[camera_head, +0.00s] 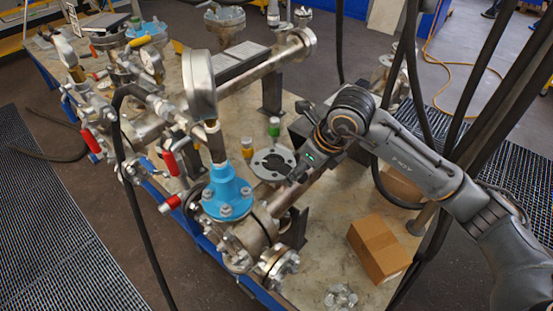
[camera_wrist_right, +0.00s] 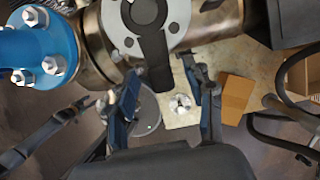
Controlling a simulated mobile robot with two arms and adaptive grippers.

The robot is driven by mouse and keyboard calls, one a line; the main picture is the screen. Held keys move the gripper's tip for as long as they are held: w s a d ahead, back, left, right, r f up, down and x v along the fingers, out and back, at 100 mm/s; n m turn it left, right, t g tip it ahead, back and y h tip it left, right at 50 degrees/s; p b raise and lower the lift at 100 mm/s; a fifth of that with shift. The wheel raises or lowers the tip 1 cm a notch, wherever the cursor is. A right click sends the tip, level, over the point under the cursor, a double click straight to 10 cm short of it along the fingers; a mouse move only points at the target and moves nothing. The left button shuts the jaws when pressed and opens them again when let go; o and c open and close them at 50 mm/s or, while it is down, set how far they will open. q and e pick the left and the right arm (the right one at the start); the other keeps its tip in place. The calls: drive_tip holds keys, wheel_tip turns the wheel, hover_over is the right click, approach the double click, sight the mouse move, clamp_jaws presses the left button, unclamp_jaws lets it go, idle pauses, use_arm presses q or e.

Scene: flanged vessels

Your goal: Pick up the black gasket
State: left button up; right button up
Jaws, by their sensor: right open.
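The black gasket (camera_wrist_right: 147,12) shows at the top of the right wrist view, lying on a pale round flange face (camera_wrist_right: 178,14) with bolt holes. Its long black tab (camera_wrist_right: 158,70) points down toward my right gripper. In the head view the gasket (camera_head: 274,163) is a dark patch on the grey flange (camera_head: 262,173). My right gripper (camera_wrist_right: 163,95) is open, with one finger on each side of the tab's end; no contact is visible. In the head view the right gripper (camera_head: 297,174) is beside the flange's right edge.
A blue valve body (camera_head: 227,188) with a gauge (camera_head: 199,84) stands close left of the flange. Pipes run along the table. A cardboard box (camera_head: 378,248) and loose bolts (camera_head: 341,298) lie at the front right. Yellow and green-topped containers (camera_head: 274,127) stand behind the flange.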

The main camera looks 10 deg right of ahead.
drive_tip(key=c, duration=1)
drive_tip(key=shift+c, duration=0.3)
drive_tip(key=shift+r, duration=0.1)
